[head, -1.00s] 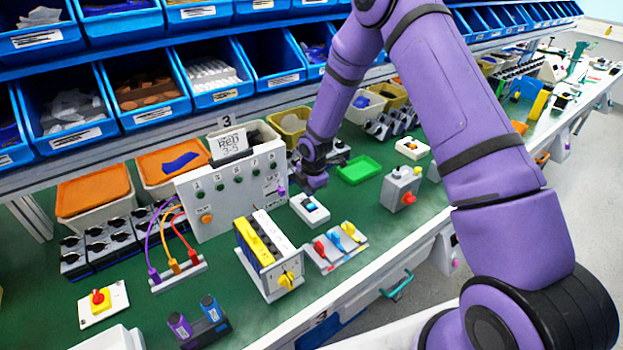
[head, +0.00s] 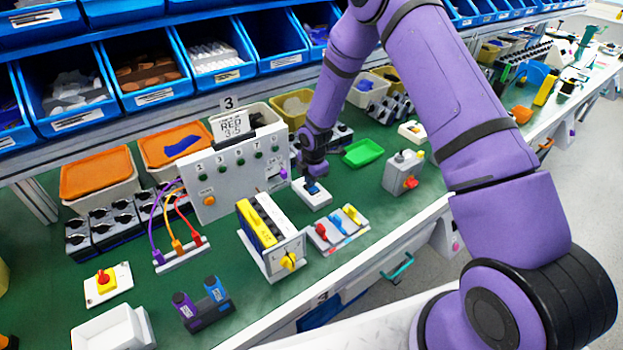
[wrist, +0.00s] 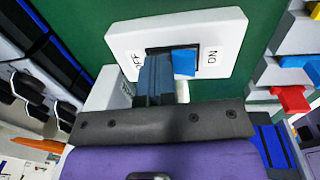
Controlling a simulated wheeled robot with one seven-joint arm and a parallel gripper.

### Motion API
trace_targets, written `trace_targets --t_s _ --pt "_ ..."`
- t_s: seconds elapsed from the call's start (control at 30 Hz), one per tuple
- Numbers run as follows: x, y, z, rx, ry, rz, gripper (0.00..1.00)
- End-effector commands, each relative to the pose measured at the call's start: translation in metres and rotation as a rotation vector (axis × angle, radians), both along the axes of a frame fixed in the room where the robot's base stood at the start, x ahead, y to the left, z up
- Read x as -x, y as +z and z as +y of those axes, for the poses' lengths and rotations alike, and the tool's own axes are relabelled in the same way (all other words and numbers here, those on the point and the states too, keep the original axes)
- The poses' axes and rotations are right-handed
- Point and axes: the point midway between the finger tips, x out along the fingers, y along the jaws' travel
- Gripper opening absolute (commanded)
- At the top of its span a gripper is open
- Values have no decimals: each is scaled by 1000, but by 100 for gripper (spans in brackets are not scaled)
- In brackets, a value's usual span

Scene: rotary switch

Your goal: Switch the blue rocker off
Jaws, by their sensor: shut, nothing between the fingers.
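The blue rocker (wrist: 184,64) sits in a dark slot on a white plate (wrist: 222,28) in the wrist view. In the head view my gripper (head: 313,182) is right over the white plate (head: 316,203), covering most of the rocker.
A grey panel (head: 228,205) with green buttons stands close on the left. A plate of coloured levers (head: 337,232) is just in front. A grey box with a red button (head: 403,175) and a green tray (head: 363,153) are to the right.

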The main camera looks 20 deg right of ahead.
Motion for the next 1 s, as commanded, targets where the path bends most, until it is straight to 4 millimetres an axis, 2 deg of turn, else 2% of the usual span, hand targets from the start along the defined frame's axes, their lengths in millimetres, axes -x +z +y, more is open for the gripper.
trace_targets --t_s 0.5,0.87,1.0 --pt "16 1 -5 1 -1 5 0" --pt "16 3 -5 0 -1 3 0" --pt "16 10 -1 -1 0 1 0"
